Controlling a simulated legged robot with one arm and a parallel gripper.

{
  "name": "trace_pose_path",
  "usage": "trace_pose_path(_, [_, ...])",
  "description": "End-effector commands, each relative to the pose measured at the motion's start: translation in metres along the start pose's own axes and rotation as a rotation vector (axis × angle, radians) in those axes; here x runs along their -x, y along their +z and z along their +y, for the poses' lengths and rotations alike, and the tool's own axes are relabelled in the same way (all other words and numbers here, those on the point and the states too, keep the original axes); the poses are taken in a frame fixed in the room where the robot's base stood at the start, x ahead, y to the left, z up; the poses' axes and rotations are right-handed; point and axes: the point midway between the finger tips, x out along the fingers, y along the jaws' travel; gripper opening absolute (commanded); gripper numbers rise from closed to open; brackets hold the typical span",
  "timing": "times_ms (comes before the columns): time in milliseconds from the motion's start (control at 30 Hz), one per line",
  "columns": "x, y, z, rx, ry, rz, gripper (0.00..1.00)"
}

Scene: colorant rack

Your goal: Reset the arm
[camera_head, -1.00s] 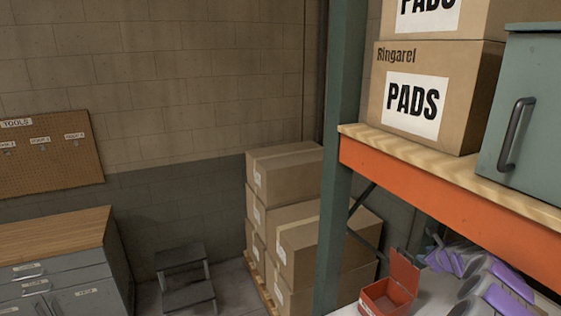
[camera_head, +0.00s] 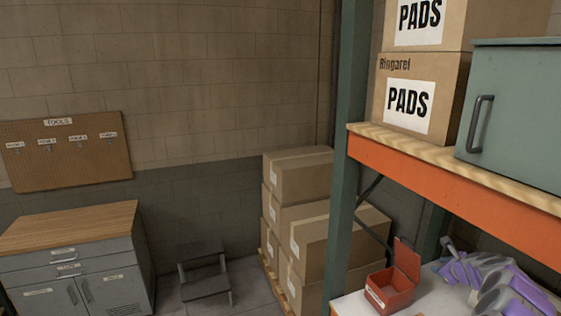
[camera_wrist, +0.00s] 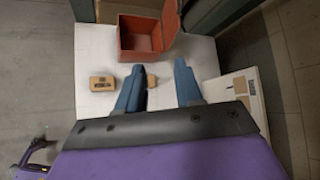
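My gripper (camera_wrist: 160,88) shows in the wrist view with its two blue-grey fingers spread apart and nothing visible between their tips. It hangs over a white surface, short of an open red box (camera_wrist: 138,38). In the head view my grey and purple arm (camera_head: 490,280) is at the lower right, over the white shelf surface, beside the red box (camera_head: 392,293) with its lid up.
A small brown box (camera_wrist: 102,83) lies left of the fingers, and another is partly hidden behind them. A green post (camera_head: 346,150) and orange shelf beam (camera_head: 450,180) stand close by. A grey cabinet (camera_head: 75,265), step stool (camera_head: 204,272) and stacked cartons (camera_head: 300,180) are beyond.

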Motion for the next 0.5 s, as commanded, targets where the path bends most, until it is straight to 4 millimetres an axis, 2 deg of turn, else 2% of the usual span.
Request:
trace_pose_path(267, [0.001, 0.042, 0.042, 0.126, 0.086, -0.061, 0.35])
trace_pose_path(500, [0.015, 0.086, 0.097, 0.296, 0.189, -0.134, 0.35])
